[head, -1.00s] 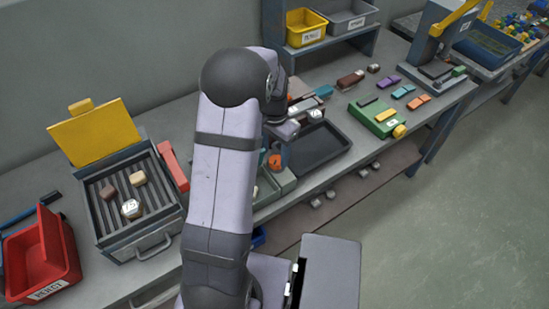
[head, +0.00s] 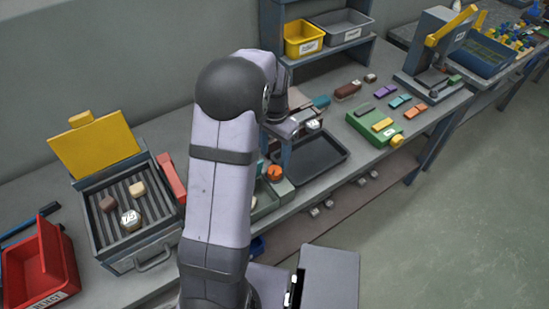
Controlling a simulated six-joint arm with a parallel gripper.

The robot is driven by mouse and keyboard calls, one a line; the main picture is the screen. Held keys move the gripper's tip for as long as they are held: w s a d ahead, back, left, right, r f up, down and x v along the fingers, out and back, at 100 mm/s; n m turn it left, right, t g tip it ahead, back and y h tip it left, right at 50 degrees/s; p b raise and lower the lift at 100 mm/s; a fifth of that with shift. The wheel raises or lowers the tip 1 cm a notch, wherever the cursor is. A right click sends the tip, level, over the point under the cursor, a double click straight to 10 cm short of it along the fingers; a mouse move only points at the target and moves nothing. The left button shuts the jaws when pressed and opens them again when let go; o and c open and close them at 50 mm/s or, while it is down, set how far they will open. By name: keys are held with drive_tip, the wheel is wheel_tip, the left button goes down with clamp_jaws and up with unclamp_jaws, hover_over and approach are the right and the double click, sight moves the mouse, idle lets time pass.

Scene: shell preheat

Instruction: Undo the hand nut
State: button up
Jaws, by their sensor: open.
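No part is clearly recognisable as the hand nut. A round orange knob (head: 275,173) sits on a grey-green block beside my forearm, and a yellow knob (head: 397,141) sits at the front corner of a green fixture (head: 366,124). I cannot tell whether either is the hand nut. My gripper (head: 292,129) is beyond my upper arm, over the bench near the back left of the black tray. It looks open and empty. Its fingertips are small and partly hidden by my own arm.
The black tray (head: 309,161) is empty. At left are a slatted heater box (head: 152,236) with a raised yellow lid (head: 95,149) and several pieces on it, a red block (head: 170,178) and a red bin (head: 42,262). A press (head: 432,58) stands at the back right.

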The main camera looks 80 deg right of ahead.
sight(276, 169)
drive_tip(key=shift+s+d+p, duration=0.15)
drive_tip(key=shift+d+p, duration=0.05)
drive_tip(key=shift+p, duration=0.2)
drive_tip(key=shift+f+p, duration=1.2)
drive_tip(key=shift+f, duration=2.6)
drive_tip(key=shift+c, duration=0.3)
drive_tip(key=c, duration=1)
